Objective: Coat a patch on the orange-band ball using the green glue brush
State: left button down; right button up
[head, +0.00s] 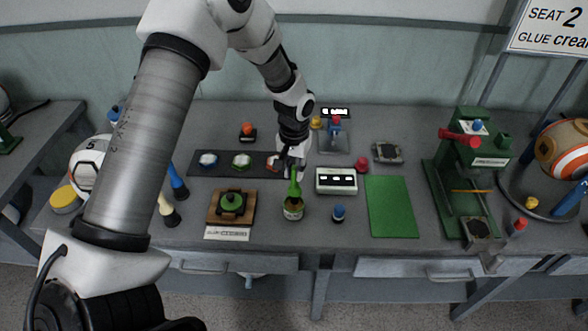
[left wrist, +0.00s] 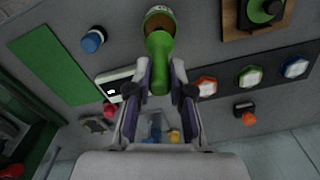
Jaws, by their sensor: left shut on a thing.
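The green glue brush (head: 295,189) stands roughly upright, and it also shows in the left wrist view (left wrist: 158,62). My left gripper (head: 291,168) is shut on its upper part; the jaws also show in the left wrist view (left wrist: 160,98). The brush's lower end is at the mouth of a glue jar (head: 293,211), also in the left wrist view (left wrist: 160,14); I cannot tell how deep it sits. The orange-band ball (head: 563,152), white and orange, sits at the far right, cut by the picture edge, well away from the brush. My right gripper is not in view.
A green press (head: 450,180) stands between the green mat (head: 391,207) and the ball. A white box with a display (head: 336,182) and a blue-capped item (head: 339,213) are close right of the jar. A wooden board (head: 218,214) lies left. The green mat is clear.

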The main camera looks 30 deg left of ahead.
pick_arm(q)
jog(key=shift+f, duration=0.5)
dwell(0.3)
jog(key=shift+s, duration=0.1)
dwell(1.2)
notch_tip(320, 180, up, 7)
jog(key=p, duration=0.6)
dwell(0.4)
